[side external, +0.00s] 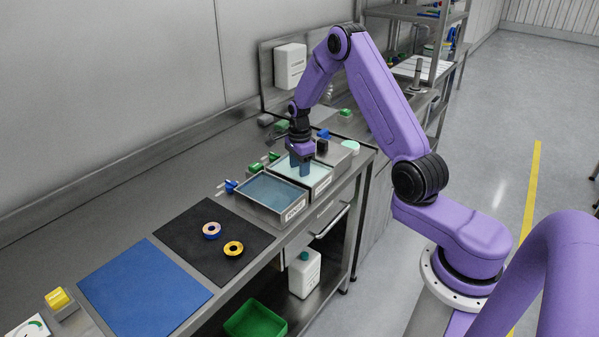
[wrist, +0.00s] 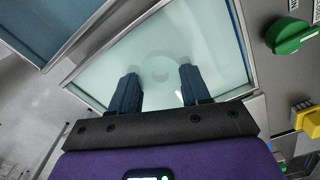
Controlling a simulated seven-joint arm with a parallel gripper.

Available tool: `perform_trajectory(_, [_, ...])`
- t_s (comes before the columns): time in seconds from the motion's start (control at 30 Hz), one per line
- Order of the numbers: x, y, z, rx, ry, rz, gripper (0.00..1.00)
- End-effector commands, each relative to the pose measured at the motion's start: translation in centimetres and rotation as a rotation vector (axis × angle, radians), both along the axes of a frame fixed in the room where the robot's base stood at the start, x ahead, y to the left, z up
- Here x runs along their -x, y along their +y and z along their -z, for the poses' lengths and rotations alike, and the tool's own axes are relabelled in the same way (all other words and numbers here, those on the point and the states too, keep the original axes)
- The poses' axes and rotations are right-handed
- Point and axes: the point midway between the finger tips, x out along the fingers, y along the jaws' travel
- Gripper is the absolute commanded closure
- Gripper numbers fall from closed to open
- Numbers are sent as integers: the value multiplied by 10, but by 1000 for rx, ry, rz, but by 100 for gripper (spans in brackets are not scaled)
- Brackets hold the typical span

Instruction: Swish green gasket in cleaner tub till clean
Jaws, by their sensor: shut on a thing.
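The cleaner tub (side external: 319,186) is a steel tray of pale green, cloudy liquid on the bench; it also fills the middle of the wrist view (wrist: 215,30). My gripper (side external: 300,168) points straight down into this tub, with its dark blue fingers dipped in the liquid. In the wrist view the fingers (wrist: 158,76) stand apart, shut on the green gasket (wrist: 160,75). The gasket shows only as a faint round shape under the cloudy liquid between the fingertips. Its colour and any dirt on it cannot be made out. In the side view the gasket is hidden.
A tub of blue liquid (side external: 292,210) stands close beside the cleaner tub. A blue mat (side external: 145,287) lies bare. Green valve handles (side external: 255,167) sit behind the tubs.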

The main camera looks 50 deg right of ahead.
Motion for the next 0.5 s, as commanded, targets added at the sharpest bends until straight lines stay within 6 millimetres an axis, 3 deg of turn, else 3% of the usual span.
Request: perform_trajectory(0.5, [0, 0, -32, 1, -2, -1, 82])
